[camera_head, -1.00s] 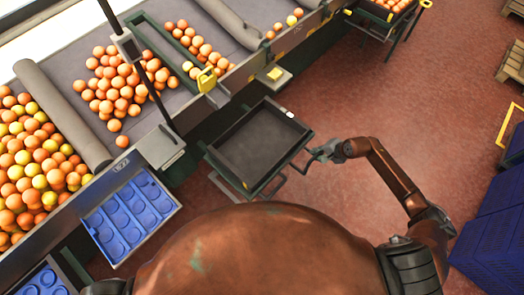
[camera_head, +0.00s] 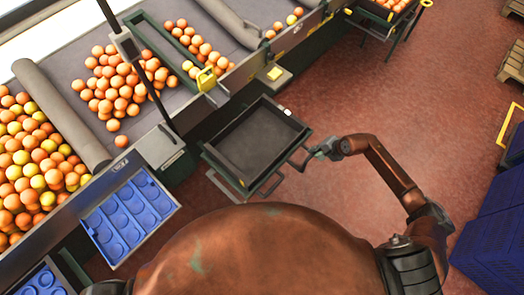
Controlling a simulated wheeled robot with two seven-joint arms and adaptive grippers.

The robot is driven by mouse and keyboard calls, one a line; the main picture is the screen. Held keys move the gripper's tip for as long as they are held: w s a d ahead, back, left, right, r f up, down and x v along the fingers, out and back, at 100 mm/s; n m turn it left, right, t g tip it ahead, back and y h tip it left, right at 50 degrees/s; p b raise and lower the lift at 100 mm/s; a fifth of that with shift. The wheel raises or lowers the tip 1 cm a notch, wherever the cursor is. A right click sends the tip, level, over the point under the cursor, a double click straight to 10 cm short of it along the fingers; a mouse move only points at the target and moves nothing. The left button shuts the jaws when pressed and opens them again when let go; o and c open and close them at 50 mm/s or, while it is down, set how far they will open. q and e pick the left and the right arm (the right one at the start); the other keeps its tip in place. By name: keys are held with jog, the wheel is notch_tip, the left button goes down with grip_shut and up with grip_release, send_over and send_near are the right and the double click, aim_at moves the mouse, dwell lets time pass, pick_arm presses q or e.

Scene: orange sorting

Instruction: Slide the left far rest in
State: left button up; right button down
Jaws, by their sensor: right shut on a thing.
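The far rest (camera_head: 229,170) is a black rectangular frame with a dark, empty, shallow bed. It stands out from the side of the conveyor, with open floor around its outer end. A thin dark handle (camera_head: 299,163) sticks out at its right side. My right gripper (camera_head: 316,153) is shut on this handle, with the arm reaching in from the lower right. The fingertips are small, and the exact contact is hard to make out. My left gripper is not in view.
The conveyor (camera_head: 60,62) with several oranges runs along the upper left. A blue moulded tray (camera_head: 128,216) lies nearer me at the left. Blue crates (camera_head: 490,245) stand at the right edge. The red floor between is clear.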

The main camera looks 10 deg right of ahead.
aim_at(297, 140)
jog(key=shift+w+a+b, duration=1.1)
jog(key=shift+w+a, duration=0.4)
jog(key=shift+w, duration=0.2)
jog(key=shift+w+a+b, duration=1.1)
jog(key=shift+w+a, duration=0.35)
jog(key=shift+w, duration=0.25)
jog(key=c, duration=2.4)
grip_release()
jog(key=shift+w+a, duration=0.1)
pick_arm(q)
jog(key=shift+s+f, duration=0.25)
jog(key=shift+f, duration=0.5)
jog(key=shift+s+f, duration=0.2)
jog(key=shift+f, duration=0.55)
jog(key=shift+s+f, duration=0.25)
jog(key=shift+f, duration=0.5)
pick_arm(e)
jog(key=o, duration=0.8)
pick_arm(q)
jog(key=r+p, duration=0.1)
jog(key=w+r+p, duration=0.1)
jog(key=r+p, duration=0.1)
pick_arm(e)
notch_tip(297, 140, up, 7)
